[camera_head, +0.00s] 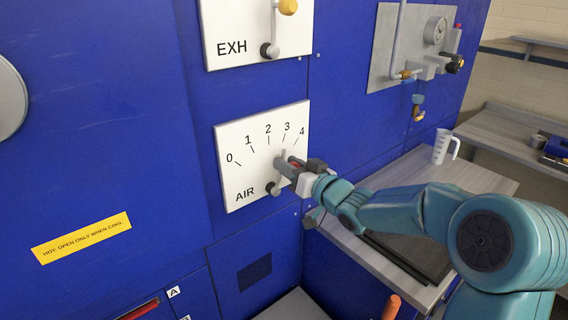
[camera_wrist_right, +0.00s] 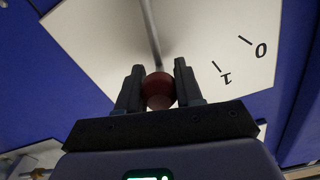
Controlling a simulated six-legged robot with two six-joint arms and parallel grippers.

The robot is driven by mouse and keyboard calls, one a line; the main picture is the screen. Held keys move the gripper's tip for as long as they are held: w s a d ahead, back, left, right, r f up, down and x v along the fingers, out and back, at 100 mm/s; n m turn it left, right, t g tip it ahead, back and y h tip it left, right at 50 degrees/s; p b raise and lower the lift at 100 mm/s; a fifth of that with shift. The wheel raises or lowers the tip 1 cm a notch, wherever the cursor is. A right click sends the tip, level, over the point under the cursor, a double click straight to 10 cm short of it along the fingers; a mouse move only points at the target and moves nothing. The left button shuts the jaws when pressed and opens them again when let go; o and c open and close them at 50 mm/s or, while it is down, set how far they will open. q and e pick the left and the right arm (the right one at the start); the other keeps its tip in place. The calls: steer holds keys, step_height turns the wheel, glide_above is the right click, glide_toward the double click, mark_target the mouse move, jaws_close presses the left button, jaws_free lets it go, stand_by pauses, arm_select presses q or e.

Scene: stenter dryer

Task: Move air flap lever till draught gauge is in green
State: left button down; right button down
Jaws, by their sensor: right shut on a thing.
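The white AIR plate (camera_head: 232,150) with a 0 to 4 scale is on the blue dryer wall, in the middle of the head view. Its lever turns on a dark round pivot (camera_head: 271,188) at the plate's lower part. My right gripper (camera_head: 291,166) is at the lever's outer end, near the 3 and 4 marks. In the right wrist view, the gripper (camera_wrist_right: 158,88) is shut on the lever's red knob (camera_wrist_right: 157,86), and the grey lever rod (camera_wrist_right: 150,35) runs away from it. No gauge with a green zone can be made out. My left gripper is not in view.
Above is the EXH plate (camera_head: 235,30) with a yellow-knobbed lever (camera_head: 288,6). A small round dial (camera_head: 435,31) with pipes sits on a grey panel at upper right; its face is unreadable. A measuring jug (camera_head: 442,147) stands on the bench at right.

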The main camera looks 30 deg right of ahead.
steer(key=shift+d+m, duration=0.55)
steer(key=shift+m, duration=0.05)
steer(key=c, duration=0.8)
jaws_free()
steer(key=shift+o, duration=0.2)
steer(key=shift+s+f, duration=0.1)
steer(key=shift+s, duration=0.2)
steer(key=s+d+b, duration=0.1)
steer(key=s+b, duration=0.1)
steer(key=s, duration=1.3)
steer(key=shift+s, duration=0.3)
